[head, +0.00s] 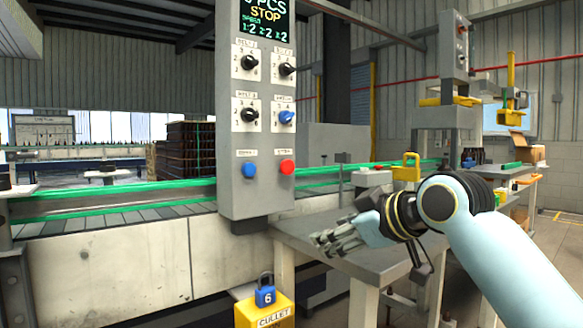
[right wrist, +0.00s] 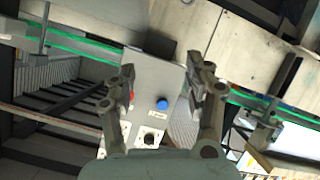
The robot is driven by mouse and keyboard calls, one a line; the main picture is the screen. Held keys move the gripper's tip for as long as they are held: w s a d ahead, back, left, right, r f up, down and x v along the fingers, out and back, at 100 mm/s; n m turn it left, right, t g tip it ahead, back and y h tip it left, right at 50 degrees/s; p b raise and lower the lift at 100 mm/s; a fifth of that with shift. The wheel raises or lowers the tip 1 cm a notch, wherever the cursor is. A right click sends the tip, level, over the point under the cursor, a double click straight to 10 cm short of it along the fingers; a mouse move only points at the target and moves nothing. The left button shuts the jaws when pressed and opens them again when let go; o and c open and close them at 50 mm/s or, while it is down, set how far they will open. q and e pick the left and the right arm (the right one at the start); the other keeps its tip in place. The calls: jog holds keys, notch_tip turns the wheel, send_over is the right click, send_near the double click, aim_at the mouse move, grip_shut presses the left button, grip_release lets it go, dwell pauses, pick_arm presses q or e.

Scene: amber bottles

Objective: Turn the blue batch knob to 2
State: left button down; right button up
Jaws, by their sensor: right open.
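The blue batch knob (head: 287,117) is at the right of the second knob row on the grey control panel (head: 258,205). It is small, and I cannot read its setting. In the right wrist view I cannot make out the blue knob; a finger covers part of that side of the panel. My right gripper (head: 332,240) is open and empty, below and to the right of the panel, clear of the knob. Its two fingers (right wrist: 160,85) frame the panel in the right wrist view. My left gripper is not in view.
Black knobs (head: 249,115) sit beside and above the blue one. A blue button (head: 249,170) and a red button (head: 287,167) are below. The display (head: 265,18) reads STOP. A grey table (head: 300,240) lies under my right gripper; a yellow padlocked box (head: 264,312) stands in front.

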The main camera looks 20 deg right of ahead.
aim_at(290, 117)
jog(key=w+r+n+t+y, duration=0.15)
jog(key=w+r, duration=0.25)
jog(key=r, duration=0.7)
jog(key=w+r+n+t+y, duration=0.1)
jog(key=w+r+n+t, duration=0.3)
jog(key=r, duration=0.6)
jog(key=w+a, duration=0.1)
jog(key=w, duration=0.2)
jog(key=w+m, duration=0.1)
jog(key=w, duration=0.2)
jog(key=w+a+m+g, duration=0.1)
jog(key=w, duration=0.3)
jog(key=shift+w+a, duration=0.1)
jog(key=shift+a, duration=0.2)
grip_shut()
jog(key=shift+m, duration=0.25)
